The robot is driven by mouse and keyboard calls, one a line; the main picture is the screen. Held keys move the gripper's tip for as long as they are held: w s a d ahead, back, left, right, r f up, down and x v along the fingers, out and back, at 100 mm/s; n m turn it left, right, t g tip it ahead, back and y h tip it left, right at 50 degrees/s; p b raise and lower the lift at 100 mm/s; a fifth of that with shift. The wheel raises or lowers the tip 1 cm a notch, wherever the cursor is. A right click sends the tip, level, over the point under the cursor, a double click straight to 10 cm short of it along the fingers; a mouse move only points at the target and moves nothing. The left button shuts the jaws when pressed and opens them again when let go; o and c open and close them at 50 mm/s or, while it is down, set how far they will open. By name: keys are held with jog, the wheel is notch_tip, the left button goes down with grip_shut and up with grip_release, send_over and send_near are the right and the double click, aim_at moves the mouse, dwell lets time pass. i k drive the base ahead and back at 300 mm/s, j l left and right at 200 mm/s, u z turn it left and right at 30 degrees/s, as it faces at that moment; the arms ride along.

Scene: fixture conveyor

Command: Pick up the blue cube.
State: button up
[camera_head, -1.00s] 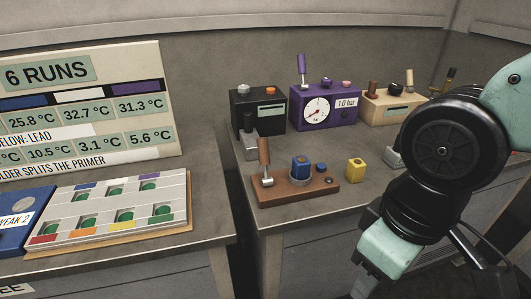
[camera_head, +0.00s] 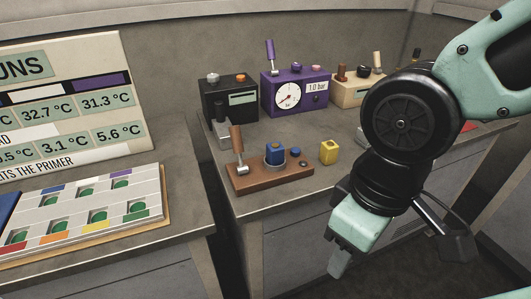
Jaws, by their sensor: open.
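The blue cube (camera_head: 275,154) sits on a brown wooden fixture (camera_head: 250,184) on the right-hand bench, beside a lever with a wooden handle (camera_head: 237,140). My gripper (camera_head: 338,257) hangs at the end of my arm, in front of the bench edge, lower and to the right of the cube. It is apart from the cube and holds nothing that I can see. Its jaws are open, though the fingers show only partly from this angle.
A yellow cube (camera_head: 328,152) stands close right of the fixture. Behind are a black box (camera_head: 229,100), a purple gauge box (camera_head: 295,93) and a beige box (camera_head: 357,88). The left bench holds a slotted tray (camera_head: 85,215) and a sign board (camera_head: 75,100). A gap separates the benches.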

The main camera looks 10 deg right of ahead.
aim_at(274, 151)
jog(key=i+l+u, duration=0.15)
jog(key=l, duration=0.2)
jog(key=i+l+u, duration=0.15)
jog(key=l, duration=0.2)
jog(key=i+l+u, duration=0.15)
jog(key=l, duration=0.2)
jog(key=l+u, duration=0.15)
jog(key=l, duration=0.2)
